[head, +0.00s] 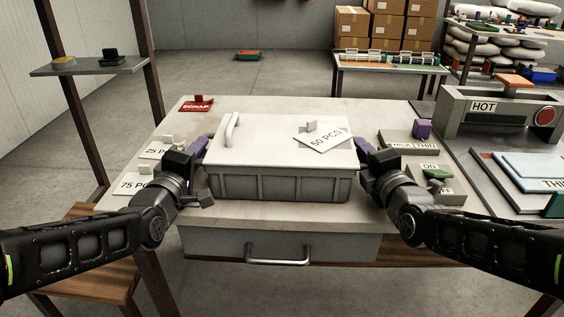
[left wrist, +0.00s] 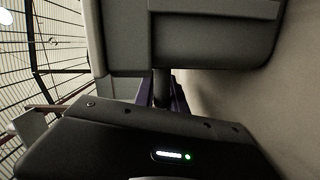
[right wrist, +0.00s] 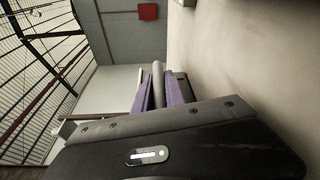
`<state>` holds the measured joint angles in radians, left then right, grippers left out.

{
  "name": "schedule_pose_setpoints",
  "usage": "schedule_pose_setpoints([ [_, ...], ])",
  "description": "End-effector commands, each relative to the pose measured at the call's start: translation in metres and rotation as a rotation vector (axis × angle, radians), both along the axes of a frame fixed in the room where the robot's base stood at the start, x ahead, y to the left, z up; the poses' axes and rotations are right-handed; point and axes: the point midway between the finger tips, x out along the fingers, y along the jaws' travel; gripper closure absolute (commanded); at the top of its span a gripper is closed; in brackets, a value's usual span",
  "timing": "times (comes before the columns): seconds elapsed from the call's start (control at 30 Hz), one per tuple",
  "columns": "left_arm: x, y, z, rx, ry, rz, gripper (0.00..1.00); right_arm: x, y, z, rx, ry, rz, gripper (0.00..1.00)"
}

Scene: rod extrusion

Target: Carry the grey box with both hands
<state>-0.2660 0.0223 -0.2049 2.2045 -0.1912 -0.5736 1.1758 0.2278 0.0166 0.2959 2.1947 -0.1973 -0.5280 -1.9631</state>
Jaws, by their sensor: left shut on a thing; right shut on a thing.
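The grey box (head: 280,188) is in the middle of the table in the head view, upright and level, with a white lid (head: 262,140) on it. I cannot tell whether its base touches the table. A "50 PCS" card (head: 322,141) lies on the lid. My left gripper (head: 199,149) is at the box's left side, shut on it; the left wrist view shows the box's dark wall (left wrist: 215,40) close to the purple fingers. My right gripper (head: 363,149) is at the right side, shut on it; its purple fingers are around a grey bar (right wrist: 157,80) in the right wrist view.
Label cards lie left of the box, with a red SCRAP sign (head: 196,105) behind. Switch blocks, including ON/OFF (head: 437,182), lie to the right. A drawer handle (head: 278,254) sticks out in front. The HOT machine (head: 495,112) stands at the right.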

Motion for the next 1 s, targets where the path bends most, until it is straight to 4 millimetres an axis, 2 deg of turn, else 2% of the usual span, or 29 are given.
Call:
schedule_pose_setpoints([
  [0.27, 0.0, 0.001, -0.004, 0.003, 0.007, 0.0, 1.0, 0.0, -0.001, -0.002, -0.002, 0.004, -0.001, 1.0],
  [0.47, 0.0, 0.001, 0.002, 0.003, 0.003, 0.001, 1.0, 0.0, -0.001, 0.004, -0.002, -0.001, -0.001, 1.0],
  [1.0, 0.0, 0.001, 0.05, 0.002, -0.002, 0.001, 1.0, 0.0, -0.001, 0.051, 0.0, -0.003, -0.001, 1.0],
])
